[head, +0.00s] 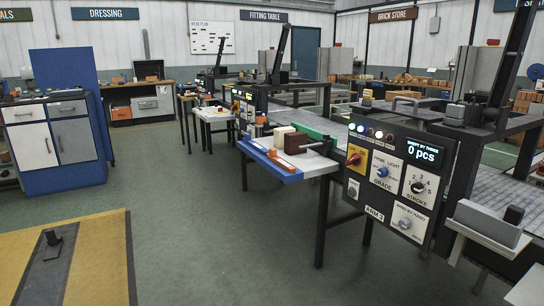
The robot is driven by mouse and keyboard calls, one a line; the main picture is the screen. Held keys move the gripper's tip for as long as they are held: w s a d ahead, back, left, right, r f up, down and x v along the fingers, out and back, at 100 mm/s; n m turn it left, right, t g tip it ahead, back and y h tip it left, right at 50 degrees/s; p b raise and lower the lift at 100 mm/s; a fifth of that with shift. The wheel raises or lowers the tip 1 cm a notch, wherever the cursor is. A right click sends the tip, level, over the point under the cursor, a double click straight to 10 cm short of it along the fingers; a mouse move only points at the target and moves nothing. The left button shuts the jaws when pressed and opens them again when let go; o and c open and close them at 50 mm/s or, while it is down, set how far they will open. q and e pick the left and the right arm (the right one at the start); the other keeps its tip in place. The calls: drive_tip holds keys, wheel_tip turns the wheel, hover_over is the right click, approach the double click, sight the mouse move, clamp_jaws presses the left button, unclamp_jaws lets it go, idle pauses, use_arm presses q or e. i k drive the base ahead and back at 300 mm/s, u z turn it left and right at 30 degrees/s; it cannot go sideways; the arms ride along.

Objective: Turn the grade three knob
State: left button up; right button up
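The control panel (352,219), marked ARM 3, stands at the centre right in the head view, on the near end of a dark frame. The blue grade knob (382,172) sits in the panel's middle, on a white plate marked GRADE. Words like PRIME and LIGHT stand above it. Which way the knob points is too small to tell. Neither of my grippers is in view, and nothing touches the knob.
A red knob on yellow (354,157), a black stroke knob (417,187) and a silver knob (404,224) surround it. A display (424,152) reads 0 pcs. A blue-edged table (290,176) juts out left. Green floor (220,230) lies open in front.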

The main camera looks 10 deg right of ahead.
sight(382, 172)
drive_tip(key=u, duration=0.35)
drive_tip(key=i, duration=2.1)
drive_tip(key=z, duration=1.25)
drive_tip(key=i, duration=1.15)
drive_tip(key=z, duration=1.15)
